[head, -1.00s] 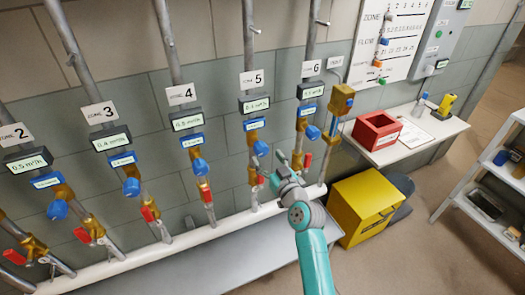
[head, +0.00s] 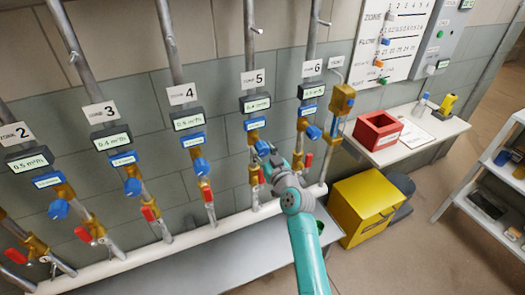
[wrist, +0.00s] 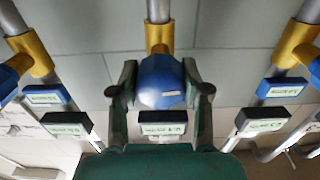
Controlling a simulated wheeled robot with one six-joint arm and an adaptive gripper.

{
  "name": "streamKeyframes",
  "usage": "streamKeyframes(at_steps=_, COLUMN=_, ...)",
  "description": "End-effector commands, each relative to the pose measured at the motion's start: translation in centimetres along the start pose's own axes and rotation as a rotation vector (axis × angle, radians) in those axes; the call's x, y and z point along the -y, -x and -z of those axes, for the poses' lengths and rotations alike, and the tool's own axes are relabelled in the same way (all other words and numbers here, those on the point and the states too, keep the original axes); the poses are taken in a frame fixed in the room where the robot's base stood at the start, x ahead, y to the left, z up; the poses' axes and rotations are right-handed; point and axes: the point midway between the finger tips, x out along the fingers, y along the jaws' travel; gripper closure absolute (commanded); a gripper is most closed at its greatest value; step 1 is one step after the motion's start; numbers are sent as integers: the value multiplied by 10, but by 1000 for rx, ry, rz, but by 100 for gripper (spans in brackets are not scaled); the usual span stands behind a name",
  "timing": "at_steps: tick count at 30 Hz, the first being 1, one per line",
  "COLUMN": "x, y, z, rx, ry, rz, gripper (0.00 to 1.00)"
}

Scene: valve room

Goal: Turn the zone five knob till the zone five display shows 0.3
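The zone five sign (head: 252,79) hangs above the zone five display (head: 255,104), which seems to read about 0.4; the last digit is hard to make out. The blue zone five knob (head: 262,147) sits lower on the same pipe, partly behind my gripper (head: 268,161). In the wrist view the round blue knob (wrist: 161,82) lies between the two fingers of my gripper (wrist: 160,75), one on each side. The fingers look open around it; whether they touch it I cannot tell. The display (wrist: 163,126) shows there below the knob, too blurred to read.
Zone four's blue knob (head: 200,166) is to the left and zone six's knob (head: 313,132) close on the right. Red valve levers (head: 207,193) hang lower on the pipes. A yellow box (head: 365,208) stands on the floor at right, below a shelf with a red bin (head: 377,131).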

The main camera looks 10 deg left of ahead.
Motion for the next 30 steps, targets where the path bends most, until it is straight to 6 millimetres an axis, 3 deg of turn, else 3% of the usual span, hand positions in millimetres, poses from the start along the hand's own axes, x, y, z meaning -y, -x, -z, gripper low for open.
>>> streamKeyframes(at_steps=5, x=0, y=0, z=0, rx=0, ry=-31, rz=0, gripper=88)
streamKeyframes(at_steps=18, x=1, y=0, z=0, rx=0, ry=-358, rz=1, gripper=88)
streamKeyframes(at_steps=29, x=1, y=0, z=0, rx=0, ry=-385, rz=1, gripper=88)
streamKeyframes(at_steps=30, x=1, y=0, z=0, rx=0, ry=-385, rz=1, gripper=51)
